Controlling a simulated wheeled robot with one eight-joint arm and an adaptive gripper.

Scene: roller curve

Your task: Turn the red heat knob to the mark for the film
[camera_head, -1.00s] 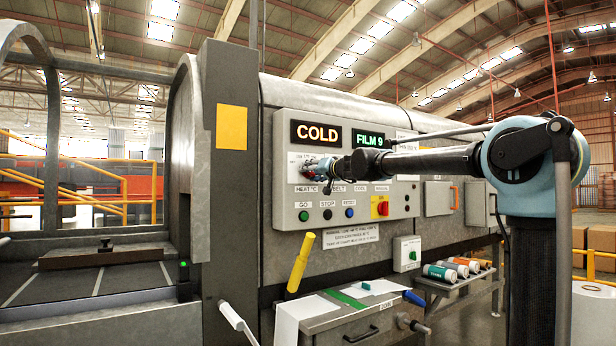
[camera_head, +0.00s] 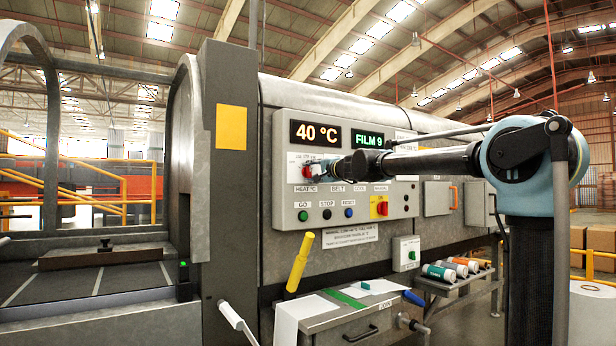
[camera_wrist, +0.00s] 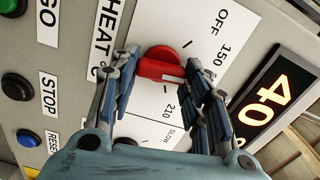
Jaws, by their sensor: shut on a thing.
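The red heat knob (camera_wrist: 163,64) sits on a white dial plate in the wrist view, with OFF, 150 and 210 printed around it. In the head view the knob (camera_head: 306,169) shows just left of my gripper (camera_head: 316,171). In the wrist view my gripper (camera_wrist: 160,70) is shut on the knob, one finger on each side. I cannot tell exactly which mark the knob points to. The heat display (camera_head: 315,134) reads 40 °C in orange. The display beside it (camera_head: 369,140) reads FILM 9 in green.
Below the knob are a green GO button (camera_head: 303,215), a black STOP button (camera_head: 327,214) and a blue RESET button (camera_head: 349,212). A red switch on a yellow plate (camera_head: 380,206) is to the right. A yellow handle (camera_head: 300,260) stands below the panel.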

